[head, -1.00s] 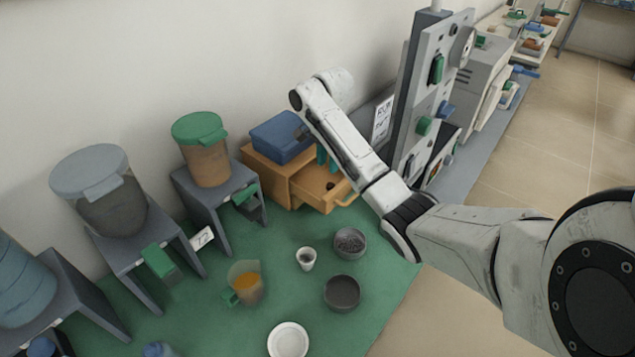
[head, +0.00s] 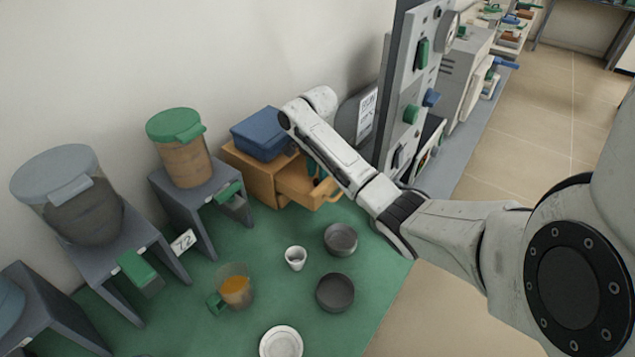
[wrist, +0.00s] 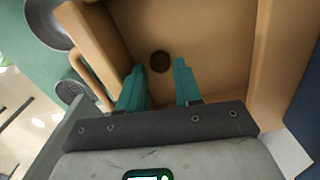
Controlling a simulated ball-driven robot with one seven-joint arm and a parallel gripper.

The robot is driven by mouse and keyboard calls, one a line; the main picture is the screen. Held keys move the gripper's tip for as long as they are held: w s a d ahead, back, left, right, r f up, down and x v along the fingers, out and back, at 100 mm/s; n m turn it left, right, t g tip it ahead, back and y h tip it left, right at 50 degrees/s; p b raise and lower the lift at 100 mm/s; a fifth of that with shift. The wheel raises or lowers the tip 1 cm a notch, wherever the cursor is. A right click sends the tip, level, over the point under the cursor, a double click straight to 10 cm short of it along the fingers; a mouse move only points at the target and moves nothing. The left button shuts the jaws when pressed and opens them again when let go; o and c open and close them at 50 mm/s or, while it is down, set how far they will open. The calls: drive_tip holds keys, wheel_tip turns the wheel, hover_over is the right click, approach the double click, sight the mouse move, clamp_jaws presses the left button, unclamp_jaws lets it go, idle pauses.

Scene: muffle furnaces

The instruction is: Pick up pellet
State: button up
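The pellet is a small dark brown round piece (wrist: 160,62) on the floor of the open wooden drawer (wrist: 205,30) in the wrist view. My gripper (wrist: 159,68) has two teal fingers, spread apart with nothing held between them. The pellet shows in the gap between the fingertips, and I cannot tell how far below or beyond them it lies. In the head view the drawer (head: 297,190) is pulled out of a wooden box, and my gripper's teal fingers (head: 316,160) are over it, partly hidden by my arm.
A blue container (head: 261,135) sits on the wooden box beside the drawer. A white cup (head: 296,258), dark bowls (head: 335,292) and a jug (head: 236,287) stand on the green mat (head: 205,325).

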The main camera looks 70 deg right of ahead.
drive_tip(key=shift+f, duration=0.95)
clamp_jaws()
wheel_tip(320, 180, up, 10)
drive_tip(key=p, duration=0.2)
drive_tip(key=shift+p, duration=0.3)
